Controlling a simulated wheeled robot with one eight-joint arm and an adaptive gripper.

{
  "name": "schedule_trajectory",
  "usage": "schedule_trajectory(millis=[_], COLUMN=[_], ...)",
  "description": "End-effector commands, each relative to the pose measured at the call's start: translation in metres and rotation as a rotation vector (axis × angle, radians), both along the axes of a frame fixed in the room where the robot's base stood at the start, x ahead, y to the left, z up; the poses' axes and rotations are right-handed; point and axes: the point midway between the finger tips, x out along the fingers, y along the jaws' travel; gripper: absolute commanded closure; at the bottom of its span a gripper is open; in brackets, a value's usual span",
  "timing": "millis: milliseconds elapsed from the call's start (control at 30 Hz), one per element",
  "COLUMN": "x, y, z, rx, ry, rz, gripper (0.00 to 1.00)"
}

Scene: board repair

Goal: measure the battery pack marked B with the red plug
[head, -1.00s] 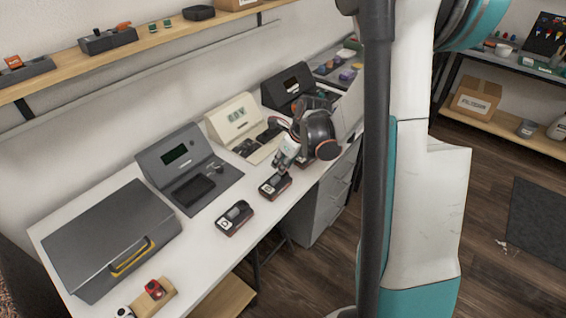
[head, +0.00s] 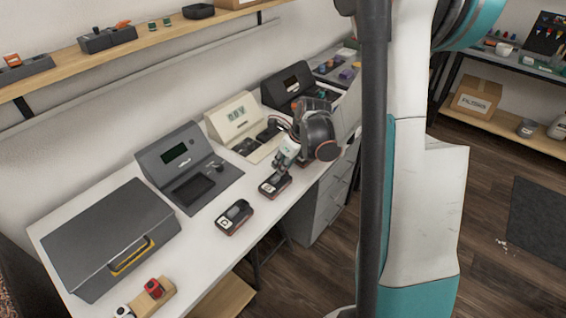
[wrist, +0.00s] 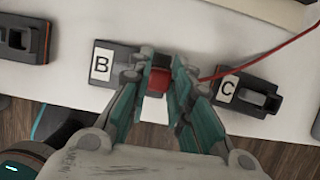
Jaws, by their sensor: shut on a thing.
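The battery pack marked B (wrist: 101,66) lies on the white bench, its white label facing up at its left end in the wrist view. It also shows in the head view (head: 273,186), under my gripper (head: 280,170). My gripper (wrist: 160,80) is shut on the red plug (wrist: 159,82) at pack B's right end in the wrist view. A thin red lead (wrist: 262,54) runs from there to the upper right. The fingers hide the pack's socket end, so I cannot tell whether the plug is seated. A cream meter (head: 236,118) with a lit display stands behind; its reading is too small to tell.
Pack C (wrist: 250,93) lies close to the right of my fingers in the wrist view. Another pack (head: 235,217) lies to the left. A grey device (head: 180,160), a dark case (head: 100,230) and a wooden block (head: 145,301) with a red piece are further left.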

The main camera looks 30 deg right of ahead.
Motion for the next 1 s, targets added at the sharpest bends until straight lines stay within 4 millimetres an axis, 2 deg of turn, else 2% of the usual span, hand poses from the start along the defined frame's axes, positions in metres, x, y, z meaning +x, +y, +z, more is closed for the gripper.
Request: schedule_trajectory(millis=[300,333,433,667,733,1000], x=[0.0000,0.0000,0.0000,0.0001,0.0002,0.0001], y=[0.0000,0.0000,-0.0001,-0.0001,-0.0001,-0.0001], z=[-0.0013,-0.0013,-0.0013,-0.0013,-0.0014,-0.0014], rx=[0.000,0.000,0.000,0.000,0.000,0.000], ry=[0.000,0.000,0.000,0.000,0.000,0.000], rz=[0.000,0.000,0.000,0.000,0.000,0.000], gripper=[0.99,0.79,0.57,0.57,0.46,0.46])
